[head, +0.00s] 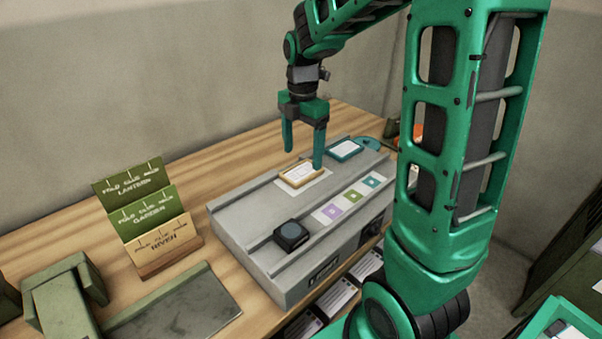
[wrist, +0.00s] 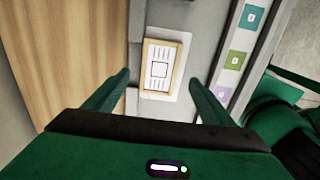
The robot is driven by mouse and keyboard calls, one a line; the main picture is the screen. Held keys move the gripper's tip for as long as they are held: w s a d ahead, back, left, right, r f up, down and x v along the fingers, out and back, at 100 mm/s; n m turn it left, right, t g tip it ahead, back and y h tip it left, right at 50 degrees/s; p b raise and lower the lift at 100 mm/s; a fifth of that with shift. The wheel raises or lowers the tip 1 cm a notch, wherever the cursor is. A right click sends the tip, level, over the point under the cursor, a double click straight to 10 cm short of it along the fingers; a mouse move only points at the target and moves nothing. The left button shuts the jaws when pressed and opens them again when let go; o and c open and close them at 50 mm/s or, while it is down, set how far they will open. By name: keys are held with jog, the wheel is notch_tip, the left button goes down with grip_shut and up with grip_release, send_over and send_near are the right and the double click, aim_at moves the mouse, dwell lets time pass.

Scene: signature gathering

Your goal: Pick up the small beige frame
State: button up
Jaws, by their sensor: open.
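The small beige frame (head: 299,174) lies flat on a white patch on top of the grey console. It has a tan border around a white printed card. In the wrist view the beige frame (wrist: 160,67) sits just beyond and between my fingers. My gripper (head: 304,158) points down above the console, with its fingers spread and nothing between them. In the wrist view the fingers of my gripper (wrist: 158,82) show at either side, apart from the frame. The head view does not clearly show how high the fingertips are above it.
A blue frame (head: 344,150) lies behind the beige one on the console (head: 240,222). A black block (head: 291,236) stands toward the front left. Colored cards (head: 351,196) line the console's right side. A folded-card stand (head: 150,217) is at left on the wooden table (head: 190,168).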

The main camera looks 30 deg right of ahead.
aim_at(301, 170)
jog(key=shift+w+f, duration=0.2)
jog(key=shift+f, duration=2.4)
jog(key=c, duration=1.2)
